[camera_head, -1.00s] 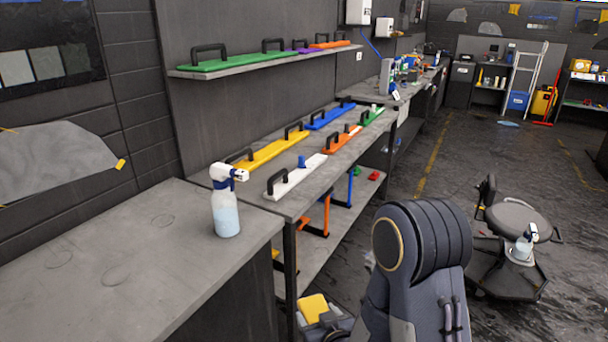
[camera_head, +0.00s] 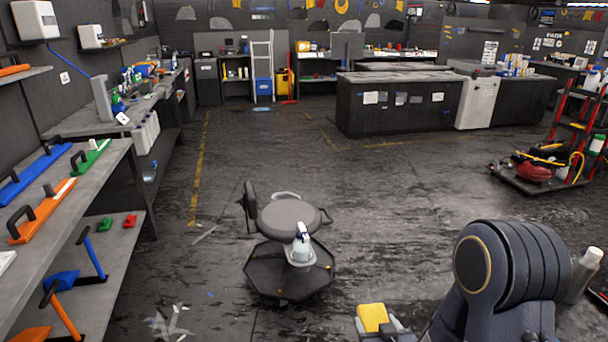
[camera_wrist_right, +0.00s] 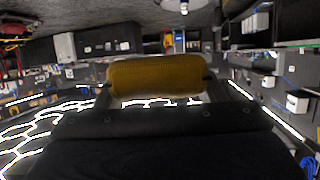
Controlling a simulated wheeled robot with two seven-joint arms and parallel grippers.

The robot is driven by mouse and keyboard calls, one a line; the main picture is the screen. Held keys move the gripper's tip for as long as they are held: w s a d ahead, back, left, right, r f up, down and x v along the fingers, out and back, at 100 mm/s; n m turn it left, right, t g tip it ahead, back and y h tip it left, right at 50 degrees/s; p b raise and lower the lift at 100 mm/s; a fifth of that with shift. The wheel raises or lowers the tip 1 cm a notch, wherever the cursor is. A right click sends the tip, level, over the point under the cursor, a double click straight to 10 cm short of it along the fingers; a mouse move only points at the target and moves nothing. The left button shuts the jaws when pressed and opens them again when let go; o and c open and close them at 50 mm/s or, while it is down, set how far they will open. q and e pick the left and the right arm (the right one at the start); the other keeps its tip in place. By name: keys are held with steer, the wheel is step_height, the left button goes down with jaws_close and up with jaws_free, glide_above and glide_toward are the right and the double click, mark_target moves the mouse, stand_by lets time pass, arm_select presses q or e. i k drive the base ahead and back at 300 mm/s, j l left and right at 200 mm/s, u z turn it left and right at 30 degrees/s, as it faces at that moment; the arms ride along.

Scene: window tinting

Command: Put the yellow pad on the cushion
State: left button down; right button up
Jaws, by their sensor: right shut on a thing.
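The yellow pad (camera_head: 372,318) is at the bottom of the head view, right of centre. It is held in my right gripper (camera_head: 386,326), which is small and partly cut off by the frame's lower edge. In the right wrist view the yellow pad (camera_wrist_right: 155,77) lies across between the two fingers. The cushion looks to be the round grey seat (camera_head: 290,217) of a low wheeled stool, in the middle of the head view. Its top is bare. The pad is apart from it, nearer to me and to the right. My left gripper is not in view.
A white spray bottle (camera_head: 301,243) stands on the stool, just in front of the seat. A workbench (camera_head: 95,165) with coloured tools runs along the left. A red cart (camera_head: 540,175) stands at the right, and a dark counter (camera_head: 395,110) behind. The floor around the stool is mostly clear.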

mark_target(300, 215)
steer(key=i+l, duration=0.15)
steer(key=i, duration=0.4)
steer(key=i+l, duration=0.1)
steer(key=i, duration=0.5)
steer(key=i+l, duration=0.15)
steer(key=i, duration=0.4)
steer(key=i+l+u, duration=0.25)
steer(key=i+u, duration=0.2)
steer(key=i+l+u, duration=0.4)
steer(key=i, duration=0.15)
